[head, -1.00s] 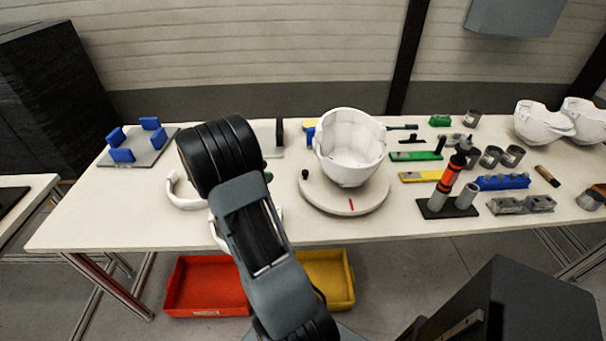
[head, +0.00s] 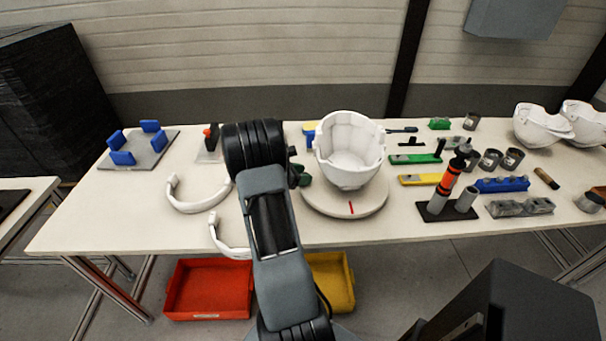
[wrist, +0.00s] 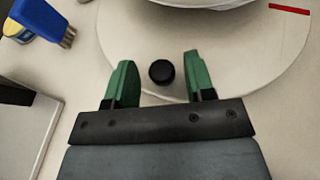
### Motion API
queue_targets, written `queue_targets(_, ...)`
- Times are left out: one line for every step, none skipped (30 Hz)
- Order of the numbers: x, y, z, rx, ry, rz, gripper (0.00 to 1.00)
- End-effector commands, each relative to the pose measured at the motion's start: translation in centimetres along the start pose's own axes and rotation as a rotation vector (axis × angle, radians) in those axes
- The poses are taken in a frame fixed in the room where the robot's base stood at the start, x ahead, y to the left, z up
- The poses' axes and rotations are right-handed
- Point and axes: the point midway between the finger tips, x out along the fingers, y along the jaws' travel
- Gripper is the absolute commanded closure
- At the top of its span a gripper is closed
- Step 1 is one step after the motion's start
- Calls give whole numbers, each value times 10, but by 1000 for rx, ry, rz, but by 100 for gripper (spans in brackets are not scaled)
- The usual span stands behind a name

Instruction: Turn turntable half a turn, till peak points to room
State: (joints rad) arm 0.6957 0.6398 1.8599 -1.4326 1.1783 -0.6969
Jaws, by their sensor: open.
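The turntable (head: 322,203) is a pale round disc near the front middle of the table, with a red mark on its front edge. Its disc (wrist: 245,75) also shows in the wrist view. A white helmet shell (head: 349,155) stands on it; I cannot make out its peak clearly. A small black knob (wrist: 162,72) sits on the disc near its edge. My gripper (wrist: 158,68) is open, its green fingers on either side of the knob and apart from it. In the head view the gripper (head: 302,175) is at the turntable's left edge, mostly hidden by my arm, and the knob is hidden.
Two white curved bands (head: 190,207) lie left of my arm. A blue brush (wrist: 45,18) lies near the turntable's left. Right of it stand a black and orange tool (head: 447,184) in a stand and a yellow block (head: 420,179). Red and yellow bins (head: 208,290) sit below.

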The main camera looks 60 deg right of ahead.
Motion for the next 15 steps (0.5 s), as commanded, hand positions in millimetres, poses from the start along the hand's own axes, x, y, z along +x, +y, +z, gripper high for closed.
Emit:
queue_targets(2, 0, 0, 0, 0, 0, 51)
queue_targets(3, 0, 0, 0, 0, 0, 51)
queue_targets(3, 0, 0, 0, 0, 0, 51)
queue_targets(3, 0, 0, 0, 0, 1, 51)
queue_targets(4, 0, 0, 0, 0, 1, 51)
queue_targets(4, 0, 0, 0, 0, 1, 51)
queue_targets(4, 0, 0, 0, 0, 1, 51)
queue_targets(4, 0, 0, 0, 0, 1, 51)
queue_targets(4, 0, 0, 0, 0, 1, 51)
queue_targets(4, 0, 0, 0, 0, 1, 51)
queue_targets(4, 0, 0, 0, 0, 1, 51)
queue_targets(4, 0, 0, 0, 0, 1, 54)
queue_targets(3, 0, 0, 0, 0, 1, 57)
queue_targets(3, 0, 0, 0, 0, 1, 60)
queue_targets(3, 0, 0, 0, 0, 1, 64)
